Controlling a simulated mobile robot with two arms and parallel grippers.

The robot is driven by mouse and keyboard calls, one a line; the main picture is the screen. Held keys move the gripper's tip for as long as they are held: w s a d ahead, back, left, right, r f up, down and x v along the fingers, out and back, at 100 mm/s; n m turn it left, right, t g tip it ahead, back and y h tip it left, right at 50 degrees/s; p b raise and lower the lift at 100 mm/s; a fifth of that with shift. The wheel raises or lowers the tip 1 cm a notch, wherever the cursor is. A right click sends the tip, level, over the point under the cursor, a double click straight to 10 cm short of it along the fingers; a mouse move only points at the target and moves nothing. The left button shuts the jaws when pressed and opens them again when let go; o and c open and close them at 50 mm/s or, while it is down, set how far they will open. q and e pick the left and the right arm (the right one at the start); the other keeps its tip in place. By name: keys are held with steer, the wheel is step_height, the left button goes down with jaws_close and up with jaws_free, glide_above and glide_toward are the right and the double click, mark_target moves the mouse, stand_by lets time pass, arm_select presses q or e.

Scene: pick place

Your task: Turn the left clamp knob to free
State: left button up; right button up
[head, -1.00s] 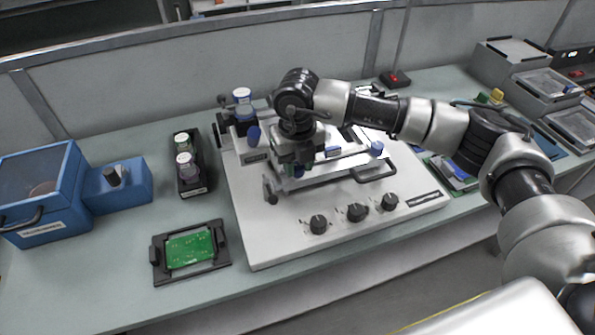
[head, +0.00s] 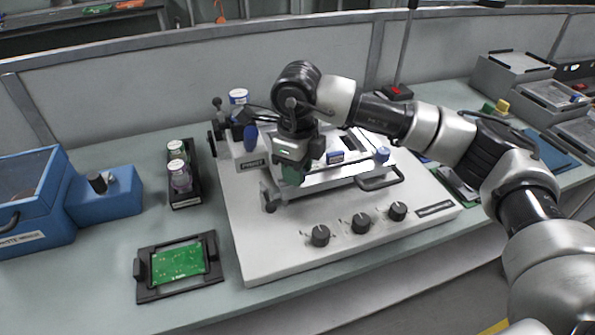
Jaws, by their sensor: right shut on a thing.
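A white stencil printer (head: 260,245) stands in the middle of the bench with a raised metal frame (head: 330,177) on top. My right gripper (head: 292,175) reaches in from the right and is over the frame's left front end. It points down and is shut on the left clamp knob, which the gripper hides. The blue right clamp knob (head: 382,154) stands in plain view at the frame's other end. How far the held knob is turned cannot be seen. My left gripper is not in view.
Several black dials (head: 320,235) sit on the printer's front. A black handle (head: 380,180) sticks out of the frame. A green board in a black holder (head: 178,264), a jar rack (head: 186,190) and a blue machine (head: 105,205) stand left. Grey bins (head: 512,75) are at the right.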

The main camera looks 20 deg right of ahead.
steer(key=shift+r, duration=0.1)
stand_by(0.4)
steer(key=o, duration=0.9)
step_height(320, 180, up, 11)
steer(key=shift+f, duration=0.15)
steer(key=shift+s+f, duration=0.1)
